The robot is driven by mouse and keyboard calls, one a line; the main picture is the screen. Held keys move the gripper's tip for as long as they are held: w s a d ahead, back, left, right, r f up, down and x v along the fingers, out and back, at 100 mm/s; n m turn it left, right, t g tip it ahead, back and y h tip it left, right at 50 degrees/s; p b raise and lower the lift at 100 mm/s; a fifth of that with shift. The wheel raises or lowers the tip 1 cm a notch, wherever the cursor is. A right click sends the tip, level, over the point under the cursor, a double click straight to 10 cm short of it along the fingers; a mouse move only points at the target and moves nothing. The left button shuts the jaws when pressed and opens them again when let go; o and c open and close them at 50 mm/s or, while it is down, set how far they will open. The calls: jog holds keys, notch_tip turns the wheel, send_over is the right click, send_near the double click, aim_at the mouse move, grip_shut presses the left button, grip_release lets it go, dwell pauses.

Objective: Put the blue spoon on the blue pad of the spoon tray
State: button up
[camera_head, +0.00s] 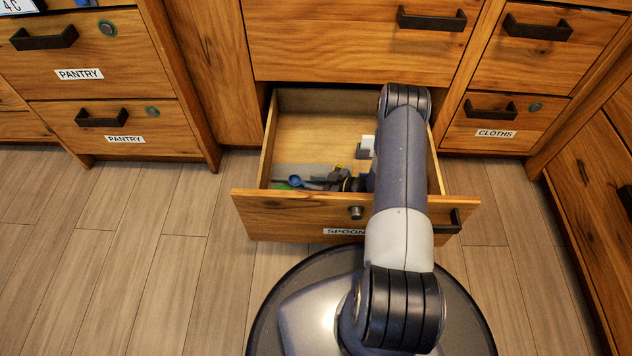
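A blue spoon (295,181) shows in the open drawer, near its front left inside corner. Only its blue bowl end is clear; the rest runs into the dark shape of my gripper. My gripper (315,183) is low inside the drawer, pointing left, right beside the spoon. Its fingers are too small and dark to tell whether they are open or shut on the spoon. A grey and green patch (280,186) lies under and left of the spoon, perhaps part of the spoon tray. I cannot make out a blue pad.
The open drawer (290,202) is labelled as spoons and has a wooden front, a round lock and a dark handle. Its back floor (310,130) is bare. Closed pantry drawers (120,115) stand left and a cloths drawer (495,122) right. My arm hides the drawer's right part.

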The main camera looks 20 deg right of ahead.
jog(key=shift+o, duration=0.4)
jog(key=shift+s+a+f, duration=0.1)
jog(key=shift+s+f, duration=0.25)
jog(key=shift+f, duration=0.3)
jog(key=shift+r, duration=0.2)
jog(key=p+v, duration=0.1)
jog(key=v, duration=0.1)
jog(key=p+v, duration=0.1)
jog(key=v, duration=0.1)
jog(key=r+p+v, duration=0.1)
jog(key=v, duration=0.1)
jog(key=shift+w+r, duration=0.1)
jog(key=shift+r, duration=0.05)
jog(key=shift+s+d+r, duration=0.2)
jog(key=shift+s+d, duration=0.2)
jog(key=shift+d, duration=0.15)
